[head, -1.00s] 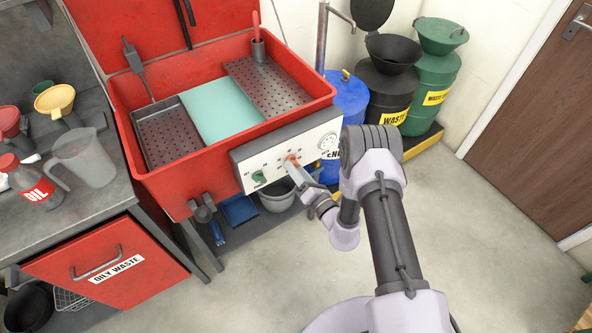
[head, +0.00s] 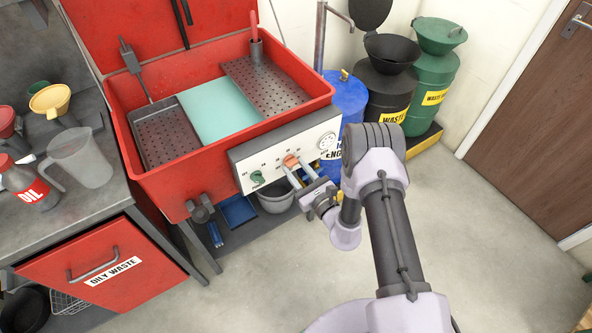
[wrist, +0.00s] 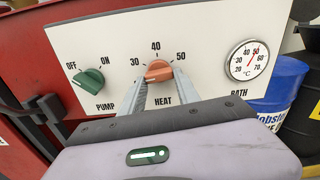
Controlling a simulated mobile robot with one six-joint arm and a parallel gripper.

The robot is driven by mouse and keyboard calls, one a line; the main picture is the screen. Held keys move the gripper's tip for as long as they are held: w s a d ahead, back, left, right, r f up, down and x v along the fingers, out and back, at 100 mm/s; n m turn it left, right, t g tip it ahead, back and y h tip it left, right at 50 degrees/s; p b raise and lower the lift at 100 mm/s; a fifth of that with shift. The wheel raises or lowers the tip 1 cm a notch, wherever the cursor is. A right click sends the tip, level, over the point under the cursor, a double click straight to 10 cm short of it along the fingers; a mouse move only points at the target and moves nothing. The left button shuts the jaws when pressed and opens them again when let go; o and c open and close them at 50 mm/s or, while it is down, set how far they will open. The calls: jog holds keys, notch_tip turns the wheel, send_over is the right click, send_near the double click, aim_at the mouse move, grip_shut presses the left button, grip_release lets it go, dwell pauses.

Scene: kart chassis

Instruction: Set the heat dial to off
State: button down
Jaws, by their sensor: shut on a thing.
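The orange heat dial (wrist: 158,68) sits on the white control panel (wrist: 210,40), above the word HEAT, with 30, 40 and 50 marked around its top. It also shows in the head view (head: 291,160). My gripper (wrist: 159,76) is shut on the dial, one finger at each side of it. In the head view my gripper (head: 294,168) reaches the panel from the lower right. The dial lies nearly crosswise, its left end slightly lower. I cannot tell exactly which mark it points to, and no OFF label shows beside it.
The green pump knob (wrist: 88,82), with OFF and ON labels, is left of the dial. A round bath thermometer (wrist: 248,60) is on the right. The panel fronts a red parts washer (head: 165,185). Blue, black and green drums stand behind on the right.

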jog(key=shift+d+n, duration=0.1)
jog(key=shift+n, duration=1.9)
jog(key=shift+w, duration=0.1)
jog(key=c, duration=0.9)
grip_release()
jog(key=shift+d, duration=0.1)
jog(key=p+v, duration=0.4)
jog(key=v, duration=1.3)
jog(key=shift+d, duration=0.1)
